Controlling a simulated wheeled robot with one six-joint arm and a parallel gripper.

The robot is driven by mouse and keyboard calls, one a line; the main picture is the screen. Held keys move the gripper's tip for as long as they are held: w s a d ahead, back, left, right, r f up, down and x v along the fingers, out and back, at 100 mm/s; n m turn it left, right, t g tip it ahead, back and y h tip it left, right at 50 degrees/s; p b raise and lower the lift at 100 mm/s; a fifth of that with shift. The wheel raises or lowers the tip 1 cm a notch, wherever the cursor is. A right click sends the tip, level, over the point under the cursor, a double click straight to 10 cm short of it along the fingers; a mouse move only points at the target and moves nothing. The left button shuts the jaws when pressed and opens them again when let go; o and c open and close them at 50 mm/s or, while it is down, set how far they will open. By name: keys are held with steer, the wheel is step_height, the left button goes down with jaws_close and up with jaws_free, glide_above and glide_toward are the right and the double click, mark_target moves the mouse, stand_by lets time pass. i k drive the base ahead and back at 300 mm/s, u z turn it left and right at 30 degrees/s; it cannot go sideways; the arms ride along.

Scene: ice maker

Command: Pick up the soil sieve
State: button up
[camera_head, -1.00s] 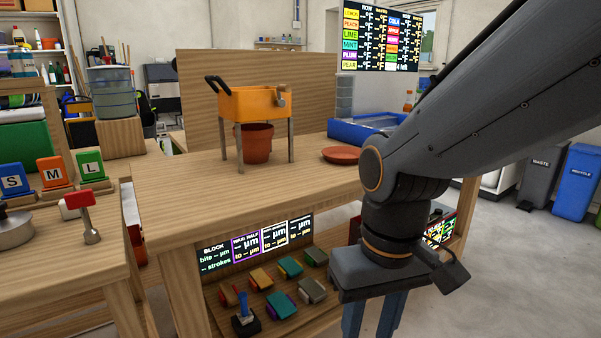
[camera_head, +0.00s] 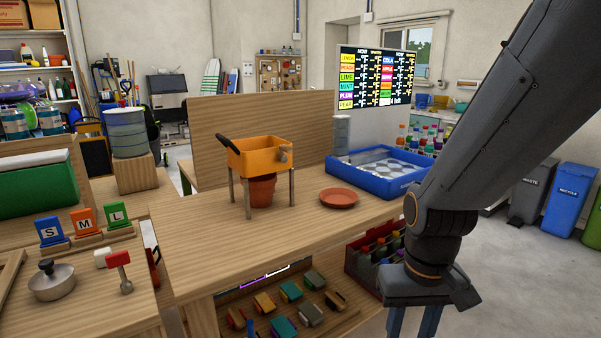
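The likely soil sieve is an orange box (camera_head: 260,157) with a dark handle at its left. It stands upright on grey legs on the wooden bench, and its inside mesh cannot be made out. A terracotta pot (camera_head: 262,191) stands beneath it between the legs. My gripper (camera_head: 413,324) is at the bottom right, in front of the bench and well apart from the orange box. Its two blue fingers point down with a gap between them and nothing visible in it. The fingertips are cut off by the picture's edge.
A terracotta saucer (camera_head: 339,198) and a blue tray (camera_head: 376,184) are right of the orange box. A wooden panel (camera_head: 224,118) stands behind it. The bench top (camera_head: 200,240) is clear in front. Coloured blocks (camera_head: 291,291) lie on the shelf below.

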mark_target(250, 157)
steer(key=z, duration=0.55)
steer(key=i, duration=1.5)
steer(key=u, duration=0.45)
